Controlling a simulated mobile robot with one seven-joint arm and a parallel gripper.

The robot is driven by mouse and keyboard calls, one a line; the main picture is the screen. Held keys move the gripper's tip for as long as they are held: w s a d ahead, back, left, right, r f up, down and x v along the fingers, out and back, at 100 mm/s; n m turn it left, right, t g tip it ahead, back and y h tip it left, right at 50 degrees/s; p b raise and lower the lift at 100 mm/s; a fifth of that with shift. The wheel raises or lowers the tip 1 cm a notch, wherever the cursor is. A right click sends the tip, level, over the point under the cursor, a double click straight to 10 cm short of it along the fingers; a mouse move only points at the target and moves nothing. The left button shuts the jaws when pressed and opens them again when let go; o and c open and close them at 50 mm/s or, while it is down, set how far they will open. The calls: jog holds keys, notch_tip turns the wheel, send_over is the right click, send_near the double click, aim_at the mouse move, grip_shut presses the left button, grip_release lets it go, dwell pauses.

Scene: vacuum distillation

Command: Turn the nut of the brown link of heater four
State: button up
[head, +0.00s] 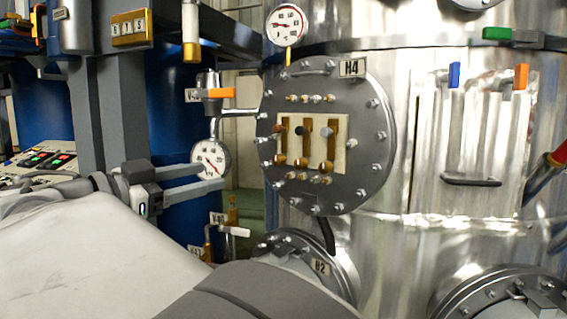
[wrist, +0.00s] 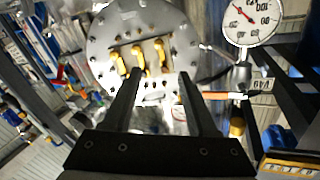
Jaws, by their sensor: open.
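Heater four is the round grey flange (head: 372,165) marked H4 on the steel vessel; it also shows in the wrist view (wrist: 104,37). The left link (head: 283,141) looks brownest, but the colours are too small to be sure. The nuts are small brass pieces at the link ends. My gripper (head: 212,175) is open and empty, left of the flange and apart from it.
Another gauge (head: 286,25) is above the flange. A lower flange marked H2 (head: 345,272) and a white-handled valve (head: 234,231) lie below.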

aim_at(276, 161)
jog(key=p+x, duration=0.2)
jog(key=x, duration=1.5)
jog(key=shift+d+p, duration=0.1)
jog(key=shift+p, duration=0.2)
grip_shut()
